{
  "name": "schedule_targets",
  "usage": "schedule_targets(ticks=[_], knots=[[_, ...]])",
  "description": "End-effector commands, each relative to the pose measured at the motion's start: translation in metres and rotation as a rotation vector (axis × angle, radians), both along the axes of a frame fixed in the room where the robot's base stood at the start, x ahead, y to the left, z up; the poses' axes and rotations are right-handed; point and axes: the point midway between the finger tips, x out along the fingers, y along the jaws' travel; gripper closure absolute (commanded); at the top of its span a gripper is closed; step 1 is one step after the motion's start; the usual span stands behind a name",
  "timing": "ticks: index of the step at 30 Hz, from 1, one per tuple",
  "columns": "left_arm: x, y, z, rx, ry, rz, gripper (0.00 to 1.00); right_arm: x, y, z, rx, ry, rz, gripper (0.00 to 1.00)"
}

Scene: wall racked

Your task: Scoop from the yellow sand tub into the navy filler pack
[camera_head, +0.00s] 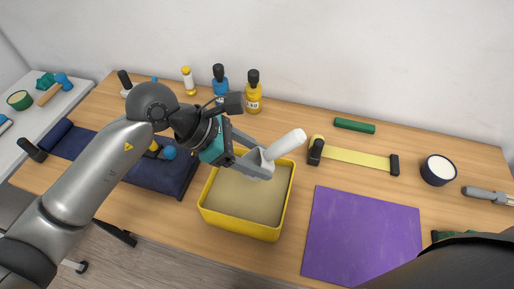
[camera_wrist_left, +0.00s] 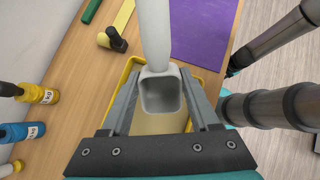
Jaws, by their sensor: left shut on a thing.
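My left gripper (camera_head: 255,162) is shut on a scoop with a pale grey bowl and a white handle (camera_head: 287,144). The handle points up and right, away from the gripper. In the left wrist view the scoop's bowl (camera_wrist_left: 162,95) sits between the fingers and looks empty. The scoop is above the yellow sand tub (camera_head: 240,228), which holds flat, tan sand. A round navy container (camera_head: 438,179) with white contents stands at the right; I cannot tell if it is the filler pack. My right arm is at lower right, its fingers not clearly seen.
A purple mat (camera_head: 360,235) lies right of the tub. A yellow strip with black ends (camera_head: 355,158) and a green bar (camera_head: 354,126) lie behind it. Blue (camera_head: 220,82) and yellow (camera_head: 253,95) bottles stand at the back. A navy cloth (camera_head: 150,178) lies left.

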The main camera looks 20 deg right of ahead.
Motion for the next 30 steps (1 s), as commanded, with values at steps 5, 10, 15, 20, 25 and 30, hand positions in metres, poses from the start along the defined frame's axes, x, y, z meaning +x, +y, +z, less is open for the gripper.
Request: schedule_targets(ticks=[5,10,15,20,25,30], knots=[[0.000,-0.002,-0.004,-0.005,0.000,0.010,1.00,0.003,0.000,-0.003,0.000,-0.005,0.000,0.50],[0.000,-0.001,-0.016,-0.004,0.001,0.008,1.00,0.005,0.000,-0.010,0.001,-0.008,0.000,0.50],[0.000,-0.001,-0.032,-0.003,0.000,0.008,1.00,0.006,0.000,-0.020,0.001,-0.009,0.000,0.50],[0.000,-0.001,-0.048,-0.003,0.000,0.007,1.00,0.006,0.000,-0.031,0.001,-0.010,0.000,0.50],[0.000,-0.001,-0.065,-0.003,0.001,0.008,1.00,0.006,0.000,-0.042,0.001,-0.011,0.000,0.50],[-0.001,-0.001,-0.083,-0.002,-0.001,0.006,1.00,0.007,0.001,-0.053,0.001,-0.011,-0.001,0.50]])
